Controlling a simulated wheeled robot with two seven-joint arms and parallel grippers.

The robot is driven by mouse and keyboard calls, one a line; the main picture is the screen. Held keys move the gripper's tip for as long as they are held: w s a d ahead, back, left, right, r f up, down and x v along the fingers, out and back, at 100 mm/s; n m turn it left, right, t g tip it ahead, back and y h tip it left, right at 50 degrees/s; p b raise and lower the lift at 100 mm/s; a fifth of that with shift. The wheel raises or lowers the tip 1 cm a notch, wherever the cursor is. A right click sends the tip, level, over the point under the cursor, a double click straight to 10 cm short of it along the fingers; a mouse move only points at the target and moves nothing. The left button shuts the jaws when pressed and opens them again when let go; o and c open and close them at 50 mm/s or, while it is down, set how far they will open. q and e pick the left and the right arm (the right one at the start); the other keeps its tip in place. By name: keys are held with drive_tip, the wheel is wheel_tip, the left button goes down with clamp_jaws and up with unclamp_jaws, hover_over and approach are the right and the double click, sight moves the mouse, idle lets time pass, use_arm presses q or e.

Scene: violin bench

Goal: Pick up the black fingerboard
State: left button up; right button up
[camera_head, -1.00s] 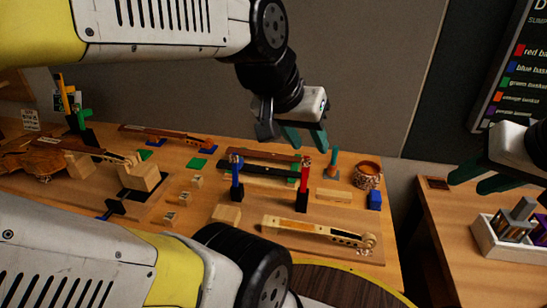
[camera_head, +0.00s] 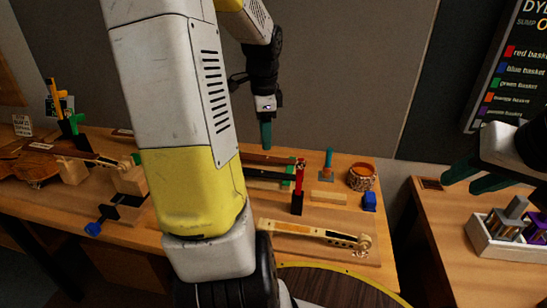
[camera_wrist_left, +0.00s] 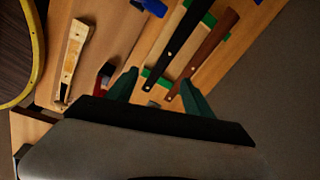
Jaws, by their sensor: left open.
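The black fingerboard (camera_head: 265,175) lies on the bench, partly hidden by my left arm in the head view. In the left wrist view the black fingerboard (camera_wrist_left: 178,40) runs up the picture beside a brown strip (camera_wrist_left: 208,45), over a pale wood piece with green supports. My left gripper (camera_head: 266,135) points down above these strips. In the left wrist view my left gripper (camera_wrist_left: 159,80) is open, with the black fingerboard's near end showing between its fingers and nothing held. My right gripper (camera_head: 460,182) is open and empty at the right, above the side table.
A red clamp (camera_head: 298,188) stands close by. A pale violin neck (camera_head: 310,236) lies in front. A blue block (camera_head: 369,201), a ring-shaped roll (camera_head: 361,177) and a teal-handled tool (camera_head: 328,160) are to the right. A white tray (camera_head: 495,247) holds metal pieces on the side table.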

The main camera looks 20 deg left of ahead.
sight(249, 170)
use_arm(q)
drive_tip(key=w+a+f+m, duration=0.1)
drive_tip(key=a+f, duration=0.1)
drive_tip(key=w+a+f+m+g, duration=0.1)
drive_tip(key=a+f, duration=0.1)
drive_tip(key=f, duration=0.1)
drive_tip(key=a+f+m, duration=0.1)
drive_tip(key=a+f, duration=0.1)
drive_tip(key=a, duration=0.1)
drive_tip(key=shift+w+f+m+h, duration=0.3)
drive_tip(key=shift+w+f+m, duration=0.05)
drive_tip(key=shift+w+m, duration=0.05)
drive_tip(key=f, duration=0.7)
drive_tip(key=shift+a+f, duration=0.3)
drive_tip(key=shift+f, duration=0.05)
drive_tip(key=shift+c, duration=0.4)
clamp_jaws()
